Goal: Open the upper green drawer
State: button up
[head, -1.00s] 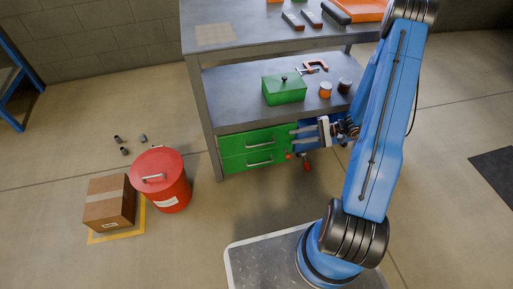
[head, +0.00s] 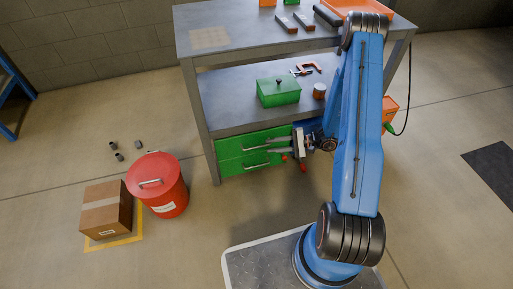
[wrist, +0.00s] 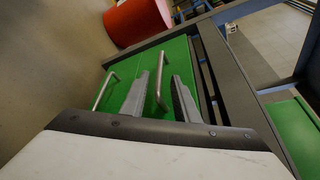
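The upper green drawer (head: 229,147) sits under the workbench's lower shelf and looks closed. Its bar handle (wrist: 161,84) lies between the fingertips of my gripper (wrist: 163,82) in the wrist view. In the head view my gripper (head: 269,146) is at the drawer front, with its fingers partly covering the handle. The two grey fingers are apart. I cannot tell whether either touches the bar. The lower green drawer (head: 232,168) is below and looks closed; its handle (wrist: 102,90) is outside the fingers.
A red bin (head: 160,186) and a cardboard box (head: 106,209) stand on the floor at left. The floor before the drawers is clear.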

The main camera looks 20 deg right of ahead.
aim_at(256, 147)
jog(key=x, duration=0.8)
jog(key=shift+a, duration=0.1)
grip_shut()
